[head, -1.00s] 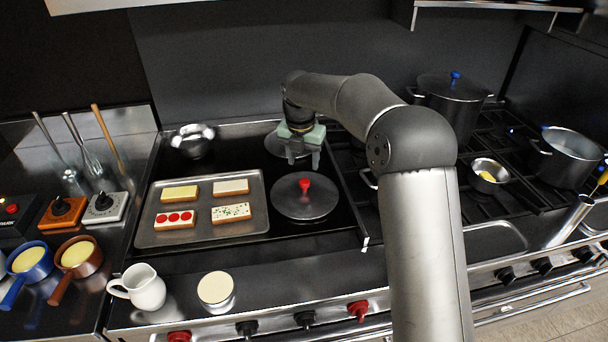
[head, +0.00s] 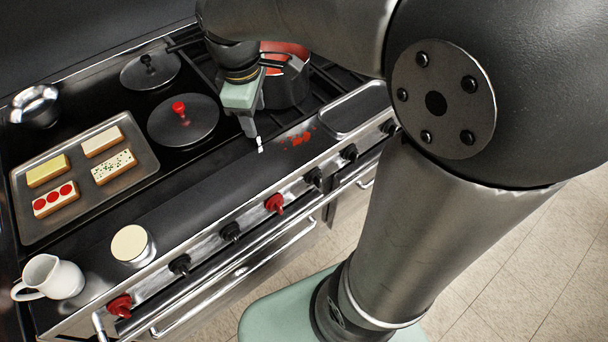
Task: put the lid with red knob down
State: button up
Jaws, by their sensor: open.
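The lid with red knob (head: 205,126) lies flat on the black cooktop, right of the tray of toasts, with its red knob upright. My gripper (head: 254,132) is to the right of this lid, pointing down near the cooktop's front edge, apart from the lid. It is open, and I see nothing between its fingers. One finger partly hides the other.
A lid with black knob (head: 135,76) lies behind. A pot of red sauce (head: 290,92) stands right of my gripper, partly hidden by it. Red splatter (head: 298,139) marks the front ledge. A tray (head: 143,167), a cream-topped cup (head: 132,245) and a white jug (head: 52,277) are left.

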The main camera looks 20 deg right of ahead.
jog(key=s+d+f+m, duration=0.2)
jog(key=s+m, duration=0.3)
jog(key=s, duration=0.2)
jog(key=s+d+f+m, duration=0.2)
jog(key=s+f+m, duration=0.1)
jog(key=s+m, duration=0.3)
jog(key=shift+s+f+y, duration=0.2)
jog(key=shift+s+y, duration=0.2)
jog(key=shift+s, duration=0.45)
